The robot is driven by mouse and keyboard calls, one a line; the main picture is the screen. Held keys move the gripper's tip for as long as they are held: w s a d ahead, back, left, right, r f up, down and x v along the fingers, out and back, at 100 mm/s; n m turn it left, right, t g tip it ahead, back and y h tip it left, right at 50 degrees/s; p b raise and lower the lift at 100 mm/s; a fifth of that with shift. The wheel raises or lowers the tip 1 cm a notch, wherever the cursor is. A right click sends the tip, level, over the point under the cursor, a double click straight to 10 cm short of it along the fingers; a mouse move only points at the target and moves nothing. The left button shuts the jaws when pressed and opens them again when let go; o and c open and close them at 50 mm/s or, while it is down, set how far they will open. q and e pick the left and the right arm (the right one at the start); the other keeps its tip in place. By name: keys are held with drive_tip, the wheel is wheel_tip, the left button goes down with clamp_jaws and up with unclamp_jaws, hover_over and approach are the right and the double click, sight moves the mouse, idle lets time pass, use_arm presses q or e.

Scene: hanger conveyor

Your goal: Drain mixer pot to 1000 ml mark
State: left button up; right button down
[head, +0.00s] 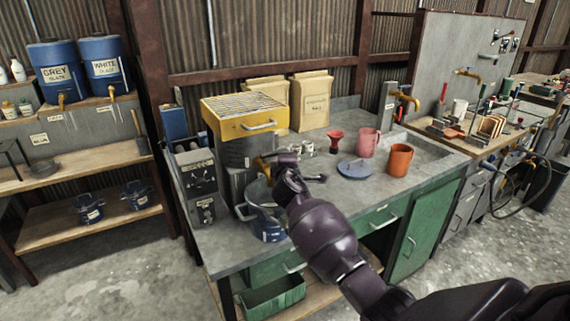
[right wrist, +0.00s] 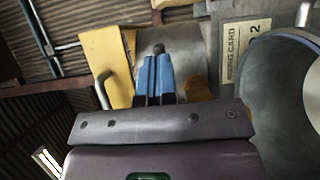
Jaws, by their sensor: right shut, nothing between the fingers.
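The mixer pot (head: 268,224), dark blue-grey with a pale label, stands on the grey bench below the yellow-topped mixer (head: 237,128). My right arm crosses in front and hides part of the pot. Its gripper (head: 284,163) is above the pot, close to the mixer's front and a small yellow part (head: 263,163). In the right wrist view the blue fingertips (right wrist: 156,70) are together and empty, pointing at the grey mixer body; a round grey rim (right wrist: 263,45) shows at right. The liquid level and the 1000 ml mark cannot be made out. My left gripper is out of view.
A blue-grey lid (head: 355,168), red funnel (head: 336,141), pink mug (head: 367,142) and orange mug (head: 400,160) stand on the bench to the right. A control box (head: 197,178) is left of the mixer. A green bin (head: 273,296) sits below.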

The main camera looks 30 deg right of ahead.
drive_tip(key=shift+w+d+r, duration=0.1)
drive_tip(key=shift+w+d, duration=0.2)
drive_tip(key=shift+w, duration=0.05)
drive_tip(key=shift+d+r, duration=0.15)
drive_tip(key=shift+r, duration=0.1)
idle(0.4)
